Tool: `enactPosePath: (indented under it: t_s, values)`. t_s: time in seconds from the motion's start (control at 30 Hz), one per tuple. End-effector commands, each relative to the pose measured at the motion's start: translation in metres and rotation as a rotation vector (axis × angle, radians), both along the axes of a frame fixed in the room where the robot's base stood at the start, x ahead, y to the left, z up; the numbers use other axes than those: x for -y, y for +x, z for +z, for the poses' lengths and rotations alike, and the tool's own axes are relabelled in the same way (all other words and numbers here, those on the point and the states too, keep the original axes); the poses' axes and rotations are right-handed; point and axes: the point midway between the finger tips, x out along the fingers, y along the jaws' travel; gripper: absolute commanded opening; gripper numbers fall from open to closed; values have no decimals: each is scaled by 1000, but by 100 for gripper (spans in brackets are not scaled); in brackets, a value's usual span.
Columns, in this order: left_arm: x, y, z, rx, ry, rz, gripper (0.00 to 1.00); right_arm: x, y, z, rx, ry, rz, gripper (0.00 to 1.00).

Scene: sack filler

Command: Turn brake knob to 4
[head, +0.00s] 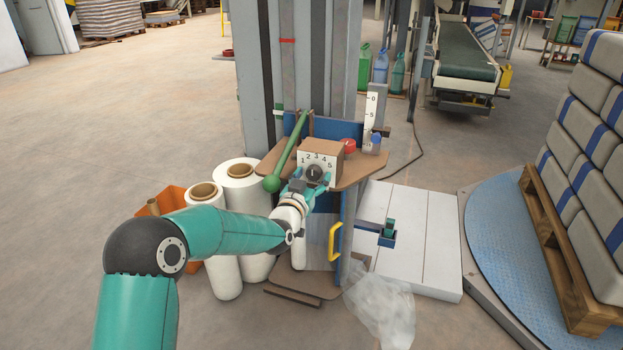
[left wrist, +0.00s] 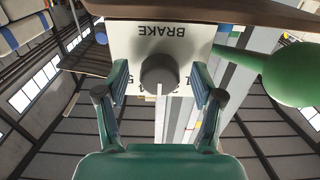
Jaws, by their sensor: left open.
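The brake knob (head: 314,174) is a dark round knob on a white dial plate (head: 303,160) numbered 1 to 5, on the front of a brown box. In the left wrist view the knob (left wrist: 159,73) shows under the upside-down word BRAKE. My left gripper (head: 306,184) is open in front of the knob. In the left wrist view its fingers (left wrist: 160,82) stand on either side of the knob, with a gap on each side. I cannot read the knob's setting; the gripper hides part of the dial numbers. My right gripper is not in view.
A green lever with a ball end (head: 272,183) stands close left of the dial. A red button (head: 348,146) is behind the box. White film rolls (head: 240,205) stand below left. A yellow handle (head: 335,241) is below right. A pallet of sacks (head: 590,170) stands far right.

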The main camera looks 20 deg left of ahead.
Motion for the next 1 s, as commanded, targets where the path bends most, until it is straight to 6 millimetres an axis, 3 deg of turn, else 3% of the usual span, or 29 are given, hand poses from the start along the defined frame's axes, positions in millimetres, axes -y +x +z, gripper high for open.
enactPosePath:
  t_s: [0.23, 0.5, 0.6, 1.0]
  values:
    - [0, 0, 0, 0, 0, -1, 66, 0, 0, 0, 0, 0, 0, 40]
    - [1, 0, 0, 0, 0, -1, 21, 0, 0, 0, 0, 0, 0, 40]
    - [1, 0, 0, 0, 0, -1, 8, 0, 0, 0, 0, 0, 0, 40]
    - [1, 1, -2, 4, 90, -1, 8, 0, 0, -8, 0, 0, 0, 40]
